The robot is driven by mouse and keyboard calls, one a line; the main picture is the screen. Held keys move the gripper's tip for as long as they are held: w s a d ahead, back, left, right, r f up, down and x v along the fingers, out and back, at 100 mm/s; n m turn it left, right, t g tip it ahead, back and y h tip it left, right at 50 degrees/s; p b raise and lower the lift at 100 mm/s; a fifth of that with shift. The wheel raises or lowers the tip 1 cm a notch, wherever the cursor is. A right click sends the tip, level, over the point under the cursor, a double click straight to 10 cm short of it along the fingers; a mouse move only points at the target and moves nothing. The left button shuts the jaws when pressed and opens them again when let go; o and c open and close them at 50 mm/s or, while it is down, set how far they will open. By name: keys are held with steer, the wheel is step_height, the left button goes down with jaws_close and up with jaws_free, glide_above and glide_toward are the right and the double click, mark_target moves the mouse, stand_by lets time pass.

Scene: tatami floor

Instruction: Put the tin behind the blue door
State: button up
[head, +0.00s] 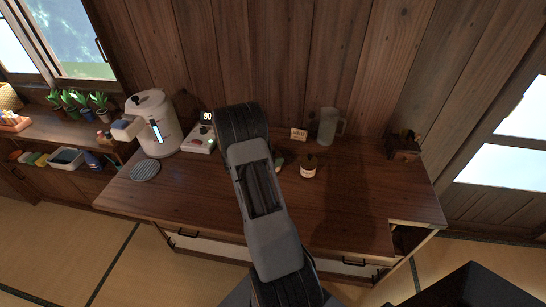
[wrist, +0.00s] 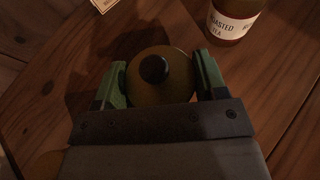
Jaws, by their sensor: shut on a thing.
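My gripper (wrist: 160,82) has its green fingers on both sides of a round, brass-coloured tin-like thing (wrist: 178,88) with a black knob on top. It is shut on it, low over the wooden desk. In the head view my arm hides most of the gripper and the held thing. A brown container labelled "roasted tea" (wrist: 232,20) stands just beyond, to the right and apart from the fingers; it also shows in the head view (head: 308,171). I cannot tell for sure which is the tin. No blue door is visible in either view.
The desk (head: 370,205) also bears a grey mug (head: 328,126), a small sign (head: 299,135), a white dispenser (head: 154,122), a scale-like device (head: 198,140), a round grey mat (head: 145,171) and a dark wooden caddy (head: 404,146). The right front of the desk top is clear.

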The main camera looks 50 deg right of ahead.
steer(key=o, duration=1.4)
steer(key=shift+o, duration=0.2)
